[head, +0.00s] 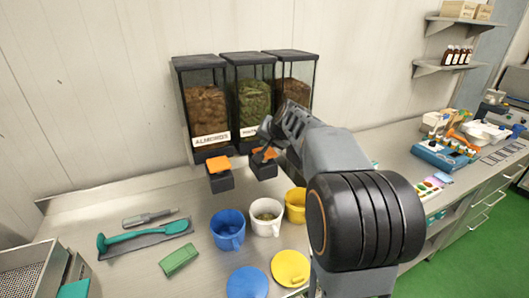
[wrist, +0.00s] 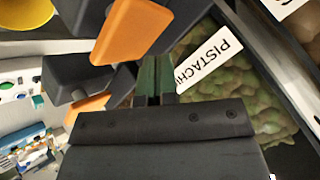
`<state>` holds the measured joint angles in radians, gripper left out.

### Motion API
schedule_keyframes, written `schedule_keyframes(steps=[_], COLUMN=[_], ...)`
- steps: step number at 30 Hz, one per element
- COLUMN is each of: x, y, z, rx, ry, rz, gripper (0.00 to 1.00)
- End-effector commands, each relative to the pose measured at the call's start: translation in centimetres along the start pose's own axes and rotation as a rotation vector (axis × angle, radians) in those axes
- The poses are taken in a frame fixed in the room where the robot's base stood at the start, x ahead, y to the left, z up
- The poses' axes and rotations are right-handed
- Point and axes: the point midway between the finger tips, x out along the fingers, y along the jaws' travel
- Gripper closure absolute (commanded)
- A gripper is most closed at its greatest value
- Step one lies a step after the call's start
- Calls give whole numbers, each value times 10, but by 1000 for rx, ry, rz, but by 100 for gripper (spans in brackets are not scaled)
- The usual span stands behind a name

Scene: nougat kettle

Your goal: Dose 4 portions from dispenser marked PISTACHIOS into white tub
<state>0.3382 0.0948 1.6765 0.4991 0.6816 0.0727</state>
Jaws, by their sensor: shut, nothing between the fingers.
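The PISTACHIOS dispenser (head: 254,100) is the middle of three wall dispensers and holds green nuts. Its label shows in the wrist view (wrist: 209,62), partly cut by my fingers. Its orange lever (head: 265,154) is partly behind my gripper in the head view; an orange lever also shows close by in the wrist view (wrist: 130,30). My gripper (wrist: 154,80) is shut and empty, its fingertips at the front of this dispenser beside the lever; contact is unclear. The white tub (head: 266,230) stands below the spout, with some greenish contents inside.
The almonds dispenser (head: 206,100) is left, a third dispenser (head: 297,75) right. A blue tub (head: 228,238) and yellow tub (head: 295,205) flank the white tub.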

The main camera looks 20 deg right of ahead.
Motion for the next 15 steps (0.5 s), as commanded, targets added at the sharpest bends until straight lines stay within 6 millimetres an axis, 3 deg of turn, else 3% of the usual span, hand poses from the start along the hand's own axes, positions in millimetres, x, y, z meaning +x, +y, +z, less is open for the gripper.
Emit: schedule_keyframes(steps=[15], x=[4], y=[3], z=[3], rx=[0], ry=[0], rz=[0], gripper=[100])
